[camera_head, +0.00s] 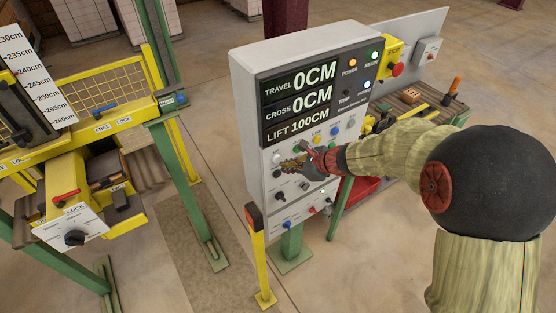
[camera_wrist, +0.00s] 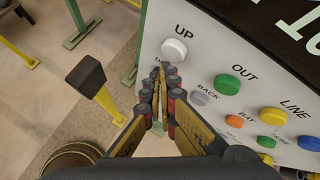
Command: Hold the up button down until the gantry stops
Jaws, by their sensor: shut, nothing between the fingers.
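The up button (camera_wrist: 174,50) is a white round button under the printed word UP on the grey control panel (camera_head: 241,90). In the head view, a pale button (camera_head: 277,158) at the panel's left edge appears to be the same one. My gripper (camera_wrist: 163,70) is shut and empty, its fingertips just below the up button in the wrist view. I cannot tell whether they touch the panel; the button's face is uncovered. The fingers partly hide a label under it. My gripper also shows in the head view (camera_head: 287,167).
Green (camera_wrist: 227,84) and yellow (camera_wrist: 273,116) buttons lie right of the fingers, with smaller ones below. A yellow post (camera_head: 259,260) with a dark top stands left of the panel. The yellow gantry frame (camera_head: 95,132) is at left. An emergency stop (camera_head: 397,69) is at right.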

